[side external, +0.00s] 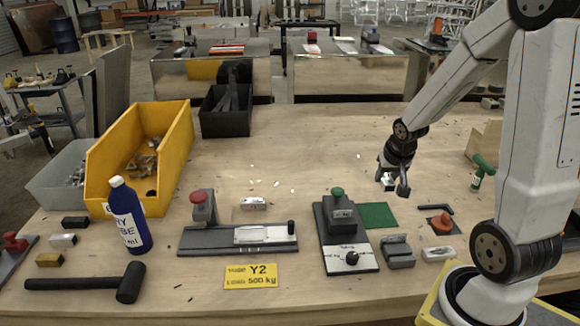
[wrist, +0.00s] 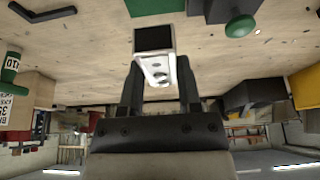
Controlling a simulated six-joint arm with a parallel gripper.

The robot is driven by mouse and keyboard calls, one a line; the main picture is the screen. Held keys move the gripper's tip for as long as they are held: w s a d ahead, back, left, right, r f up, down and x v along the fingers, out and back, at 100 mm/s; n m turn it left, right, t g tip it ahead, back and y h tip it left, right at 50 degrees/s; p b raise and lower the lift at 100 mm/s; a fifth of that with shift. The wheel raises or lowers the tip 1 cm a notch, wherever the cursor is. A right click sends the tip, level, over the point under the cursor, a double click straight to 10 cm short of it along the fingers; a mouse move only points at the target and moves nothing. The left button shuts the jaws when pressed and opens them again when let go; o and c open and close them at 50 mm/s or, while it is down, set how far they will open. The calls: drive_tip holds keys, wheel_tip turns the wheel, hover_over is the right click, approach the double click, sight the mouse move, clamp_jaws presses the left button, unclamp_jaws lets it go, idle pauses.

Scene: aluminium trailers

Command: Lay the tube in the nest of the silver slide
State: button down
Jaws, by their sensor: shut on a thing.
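My gripper (side external: 394,184) is shut on a short silver rectangular tube (wrist: 156,70) with a dark open end, and holds it above the right part of the table. The tube also shows as a small pale shape in the side view (side external: 387,180), partly hidden by the fingers. The silver slide (side external: 262,234) lies on a dark rail base (side external: 212,242) at centre left, with a black knob at its right end and a red-topped clamp at its left. My gripper is well to the right of it and apart from it. The nest's shape is too small to make out.
A second dark fixture (side external: 330,238) with a green knob stands between the slide and my gripper, beside a green mat (side external: 378,215). The table behind the fixtures is mostly clear.

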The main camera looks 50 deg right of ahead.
idle(0.4)
drive_tip(key=w+a+r+n+y, duration=0.1)
drive_tip(key=w+a+n+y, duration=0.2)
drive_tip(key=a+n, duration=0.6)
drive_tip(key=w+a+r+n+y, duration=0.1)
drive_tip(key=w+a+n+y, duration=0.2)
drive_tip(key=a+n, duration=0.6)
drive_tip(key=w+a, duration=0.1)
drive_tip(key=a, duration=0.6)
drive_tip(key=shift+w+a+r, duration=0.15)
drive_tip(key=shift+w+a, duration=0.1)
drive_tip(key=shift+a, duration=0.05)
drive_tip(key=w+f, duration=0.3)
drive_tip(key=w, duration=0.1)
drive_tip(key=w+f, duration=0.3)
drive_tip(key=w, duration=0.1)
drive_tip(key=w+a+f, duration=0.1)
drive_tip(key=w+f, duration=0.1)
drive_tip(key=w, duration=0.3)
drive_tip(key=shift+f, duration=0.4)
drive_tip(key=shift+w+f, duration=0.2)
drive_tip(key=shift+f, duration=0.05)
